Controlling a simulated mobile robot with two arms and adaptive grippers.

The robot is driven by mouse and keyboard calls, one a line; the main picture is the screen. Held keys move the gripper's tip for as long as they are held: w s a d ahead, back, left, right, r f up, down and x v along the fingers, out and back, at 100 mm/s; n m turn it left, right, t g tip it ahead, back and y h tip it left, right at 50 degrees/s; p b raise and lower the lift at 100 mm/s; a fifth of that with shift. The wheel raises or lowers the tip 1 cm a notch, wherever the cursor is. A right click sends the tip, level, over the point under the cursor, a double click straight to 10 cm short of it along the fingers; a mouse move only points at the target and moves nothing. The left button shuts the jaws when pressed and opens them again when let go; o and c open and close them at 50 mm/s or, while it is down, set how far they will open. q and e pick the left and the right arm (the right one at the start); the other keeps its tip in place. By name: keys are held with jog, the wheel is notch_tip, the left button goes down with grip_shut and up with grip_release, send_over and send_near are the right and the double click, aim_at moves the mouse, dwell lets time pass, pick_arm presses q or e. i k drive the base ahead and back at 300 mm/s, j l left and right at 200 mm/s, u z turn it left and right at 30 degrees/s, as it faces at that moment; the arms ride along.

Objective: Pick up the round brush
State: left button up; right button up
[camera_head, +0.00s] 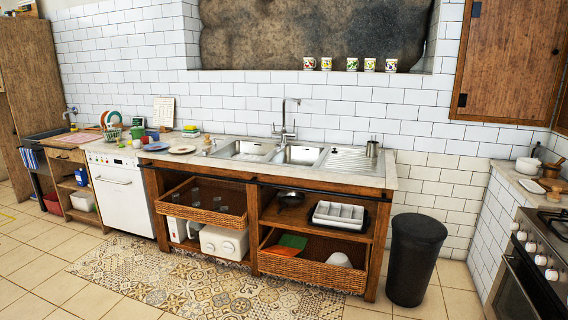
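I cannot pick out the round brush for certain. A small pale brownish item (208,142) stands on the counter (225,163) just left of the sink (246,149). It is too small to tell whether it is a brush. Neither of my grippers is in view.
Plates (182,149) and sponges (191,132) lie on the counter left of the sink. Wicker baskets (203,213) sit on the open shelves below. A black bin (414,259) stands right of the unit, near the stove (535,262). The patterned rug (180,284) in front is clear.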

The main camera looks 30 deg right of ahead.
aim_at(207, 141)
jog(key=i+l+z, duration=0.15)
jog(key=i+l, duration=0.15)
jog(key=i, duration=0.25)
jog(key=i+l+z, duration=0.15)
jog(key=i, duration=0.45)
jog(key=i+l+z, duration=0.15)
jog(key=i, duration=0.4)
jog(key=i+l+u, duration=0.1)
jog(key=l, duration=0.25)
jog(key=i+l, duration=0.3)
jog(key=i+l+u, duration=0.15)
jog(key=l, duration=0.35)
jog(key=i+l, duration=0.2)
jog(key=l, duration=0.2)
jog(key=l+u, duration=0.25)
jog(key=l, duration=0.25)
